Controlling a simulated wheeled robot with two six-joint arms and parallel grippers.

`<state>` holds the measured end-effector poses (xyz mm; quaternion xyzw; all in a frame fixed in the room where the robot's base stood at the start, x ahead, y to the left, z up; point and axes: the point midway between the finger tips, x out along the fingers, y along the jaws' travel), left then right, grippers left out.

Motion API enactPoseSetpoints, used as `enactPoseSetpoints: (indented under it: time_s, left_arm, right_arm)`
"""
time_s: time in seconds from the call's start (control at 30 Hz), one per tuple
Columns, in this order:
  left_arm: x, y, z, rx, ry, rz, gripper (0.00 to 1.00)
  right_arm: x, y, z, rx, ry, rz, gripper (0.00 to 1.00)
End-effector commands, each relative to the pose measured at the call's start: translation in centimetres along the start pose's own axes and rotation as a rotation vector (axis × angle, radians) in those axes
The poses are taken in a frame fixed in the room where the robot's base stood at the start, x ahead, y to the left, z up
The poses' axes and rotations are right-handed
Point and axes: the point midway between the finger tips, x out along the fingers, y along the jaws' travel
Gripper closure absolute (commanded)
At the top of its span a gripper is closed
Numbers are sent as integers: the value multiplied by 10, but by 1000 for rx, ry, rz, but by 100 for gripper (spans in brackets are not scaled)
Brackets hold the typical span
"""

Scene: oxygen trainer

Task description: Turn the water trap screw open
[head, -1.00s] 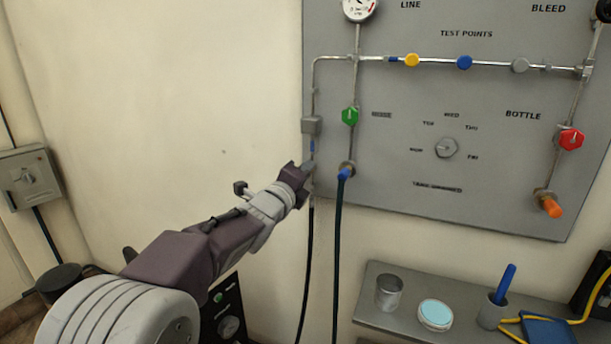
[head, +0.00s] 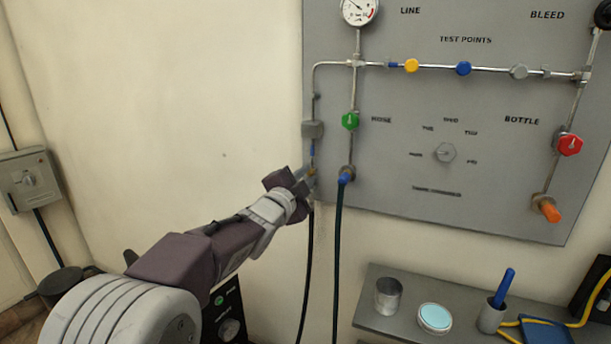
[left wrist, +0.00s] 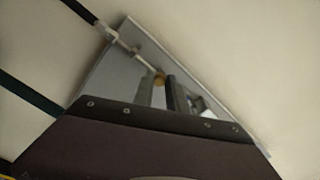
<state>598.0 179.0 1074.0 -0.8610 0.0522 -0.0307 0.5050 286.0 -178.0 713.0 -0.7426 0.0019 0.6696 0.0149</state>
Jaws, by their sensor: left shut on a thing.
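The water trap hangs at the left edge of the grey panel in the head view, a grey block (head: 312,129) with a short blue-tinted piece under it. At its lower end is a small brass-coloured screw (head: 312,172), mostly covered by my fingers. My left gripper (head: 307,176) reaches it from the lower left and is shut on the screw. In the left wrist view the brass screw (left wrist: 159,80) shows at the tips of the two grey fingers (left wrist: 162,88). How far the screw is turned cannot be seen. My right gripper is in neither view.
A blue-ended hose fitting (head: 345,177) and a green valve knob (head: 350,121) are just right of the gripper. A black hose hangs below it. A shelf (head: 375,322) with a metal cup (head: 388,294) is lower right.

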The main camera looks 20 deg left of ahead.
Motion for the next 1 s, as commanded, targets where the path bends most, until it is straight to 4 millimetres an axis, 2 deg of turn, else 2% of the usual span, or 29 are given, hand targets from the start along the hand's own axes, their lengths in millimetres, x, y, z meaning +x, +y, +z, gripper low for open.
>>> enactPoseSetpoints:
  time_s: [0.4, 1.0]
  left_arm:
    - [0, 1, 0, -234, -2, 3, 100]
    - [0, 2, 1, -292, -2, 3, 100]
  right_arm:
    - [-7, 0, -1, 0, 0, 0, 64]
    - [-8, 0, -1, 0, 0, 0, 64]
